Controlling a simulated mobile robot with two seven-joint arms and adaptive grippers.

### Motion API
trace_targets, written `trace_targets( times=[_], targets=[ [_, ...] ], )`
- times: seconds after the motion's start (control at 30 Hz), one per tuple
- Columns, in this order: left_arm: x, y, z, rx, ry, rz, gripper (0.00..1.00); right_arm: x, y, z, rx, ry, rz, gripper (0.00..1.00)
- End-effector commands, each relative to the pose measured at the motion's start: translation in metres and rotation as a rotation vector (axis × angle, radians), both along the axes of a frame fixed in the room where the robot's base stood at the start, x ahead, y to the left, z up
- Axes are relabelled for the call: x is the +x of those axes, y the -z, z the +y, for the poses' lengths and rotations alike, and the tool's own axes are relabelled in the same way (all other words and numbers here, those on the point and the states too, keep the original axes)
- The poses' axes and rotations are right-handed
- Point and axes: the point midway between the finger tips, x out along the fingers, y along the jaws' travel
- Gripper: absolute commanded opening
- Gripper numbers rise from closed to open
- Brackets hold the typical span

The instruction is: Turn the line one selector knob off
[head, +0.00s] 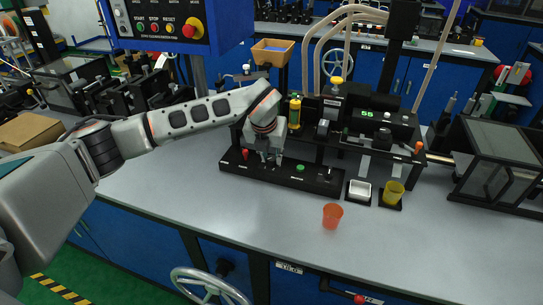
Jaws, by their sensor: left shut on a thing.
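My left gripper (270,157) reaches down onto the long black control base (322,182) at the front of the bench machine. Its fingers are shut on a small knob on that base, between a red button (245,154) and a green button (300,168). The knob is almost wholly hidden by the fingers, so its pointer angle and label cannot be read. My right gripper is not in view.
The machine with a green display (367,114) rises behind. A dark clear-sided box (496,176) is at right. The bench front is mostly clear.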

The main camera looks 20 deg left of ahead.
Motion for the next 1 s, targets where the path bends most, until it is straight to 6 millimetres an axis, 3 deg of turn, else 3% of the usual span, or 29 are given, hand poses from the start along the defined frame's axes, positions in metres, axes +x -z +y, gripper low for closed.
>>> trace_targets(
  times=[0.6, 1.0],
  targets=[
    [0.002, -0.001, 0.004, 0.000, 0.562, -0.001, 0.00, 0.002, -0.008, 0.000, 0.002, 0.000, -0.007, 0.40],
    [0.002, -0.001, 0.005, 0.001, 0.802, -0.001, 0.00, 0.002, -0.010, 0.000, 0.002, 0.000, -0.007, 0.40]
  ],
)
